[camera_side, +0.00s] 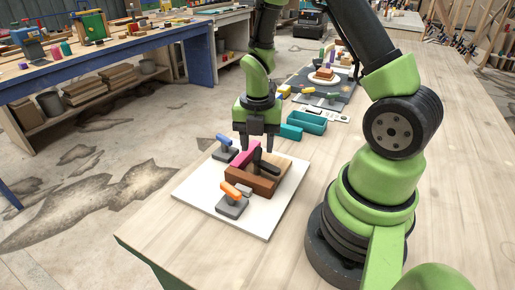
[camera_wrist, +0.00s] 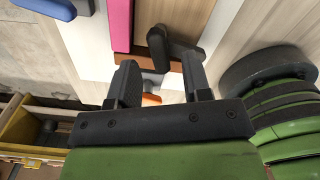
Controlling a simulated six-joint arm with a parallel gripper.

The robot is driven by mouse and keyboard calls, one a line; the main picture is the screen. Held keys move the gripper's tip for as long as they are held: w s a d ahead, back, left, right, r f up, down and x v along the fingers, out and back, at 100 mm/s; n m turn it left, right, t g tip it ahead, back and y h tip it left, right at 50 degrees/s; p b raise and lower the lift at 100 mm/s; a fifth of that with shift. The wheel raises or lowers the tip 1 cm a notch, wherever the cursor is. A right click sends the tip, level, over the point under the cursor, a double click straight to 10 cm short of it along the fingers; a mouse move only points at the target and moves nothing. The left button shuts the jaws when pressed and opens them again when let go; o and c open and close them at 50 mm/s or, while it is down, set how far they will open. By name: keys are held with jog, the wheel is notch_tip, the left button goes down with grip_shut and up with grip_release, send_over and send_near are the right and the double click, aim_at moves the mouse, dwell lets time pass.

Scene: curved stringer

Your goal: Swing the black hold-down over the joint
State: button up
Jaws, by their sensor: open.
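The black hold-down (camera_side: 266,160) sits on a brown wooden block (camera_side: 262,183) on a white board (camera_side: 247,228). In the wrist view the hold-down (camera_wrist: 172,46) lies just beyond my fingertips. A pink strip (camera_side: 245,153) lies along the block, left of the hold-down; it also shows in the wrist view (camera_wrist: 120,24). My gripper (camera_side: 257,147) is open, pointing down, close above the hold-down. In the wrist view the fingers (camera_wrist: 158,72) are apart with nothing held between them. I cannot tell whether a finger touches the hold-down. The joint itself is not clearly visible.
A blue-handled clamp (camera_side: 225,148) stands behind the block on the board, and an orange-handled clamp (camera_side: 232,199) stands at its front. A teal tray (camera_side: 307,122) and a dark mat with small items lie farther back. The table's front left is clear.

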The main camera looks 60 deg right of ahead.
jog(key=shift+f, duration=1.1)
grip_shut()
